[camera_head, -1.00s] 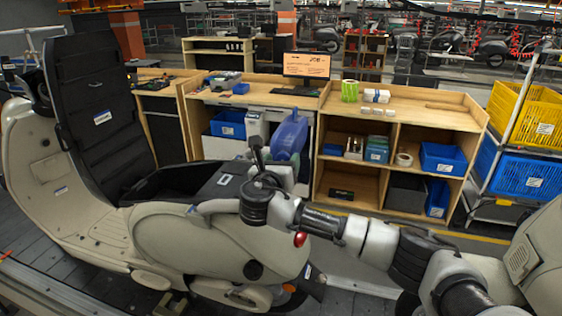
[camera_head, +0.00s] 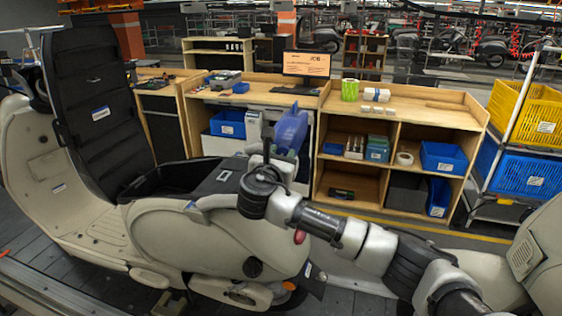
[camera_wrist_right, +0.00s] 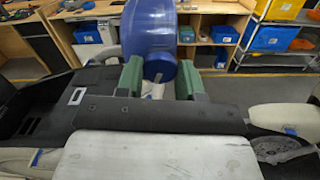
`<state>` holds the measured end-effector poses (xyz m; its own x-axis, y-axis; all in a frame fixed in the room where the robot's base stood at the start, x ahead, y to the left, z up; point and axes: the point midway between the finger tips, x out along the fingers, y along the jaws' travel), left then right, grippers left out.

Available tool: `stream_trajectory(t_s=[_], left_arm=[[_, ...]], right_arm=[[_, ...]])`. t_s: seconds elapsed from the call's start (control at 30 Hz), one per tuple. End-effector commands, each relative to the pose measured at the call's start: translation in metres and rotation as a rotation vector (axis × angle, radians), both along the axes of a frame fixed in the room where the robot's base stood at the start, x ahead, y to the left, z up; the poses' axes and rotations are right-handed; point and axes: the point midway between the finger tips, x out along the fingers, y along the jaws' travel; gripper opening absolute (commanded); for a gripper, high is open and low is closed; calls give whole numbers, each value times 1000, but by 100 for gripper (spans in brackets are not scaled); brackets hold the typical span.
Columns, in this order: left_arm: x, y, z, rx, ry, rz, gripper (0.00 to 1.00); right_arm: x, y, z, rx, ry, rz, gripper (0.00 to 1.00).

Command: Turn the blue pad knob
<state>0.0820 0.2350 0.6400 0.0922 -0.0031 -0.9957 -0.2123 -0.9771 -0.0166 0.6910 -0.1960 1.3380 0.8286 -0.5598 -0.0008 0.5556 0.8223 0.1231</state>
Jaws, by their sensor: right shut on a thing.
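My left gripper is not in view.
A cream scooter body (camera_head: 190,245) with a raised black seat panel (camera_head: 95,110) fills the left and centre. A wooden workbench (camera_head: 445,118) with bins stands behind. A rack with yellow (camera_head: 530,110) and blue crates is at right.

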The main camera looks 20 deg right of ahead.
Motion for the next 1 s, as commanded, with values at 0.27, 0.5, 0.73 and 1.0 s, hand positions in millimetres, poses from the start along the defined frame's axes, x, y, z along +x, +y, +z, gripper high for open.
stream_trajectory(t_s=[0.27,0.5,0.73,1.0], left_arm=[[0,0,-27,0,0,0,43],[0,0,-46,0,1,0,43],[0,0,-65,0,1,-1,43],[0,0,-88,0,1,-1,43]], right_arm=[[0,1,-5,222,-148,1,14],[0,1,-5,411,-277,2,14],[0,1,-5,593,-398,2,14],[0,1,-5,806,-541,1,14]])
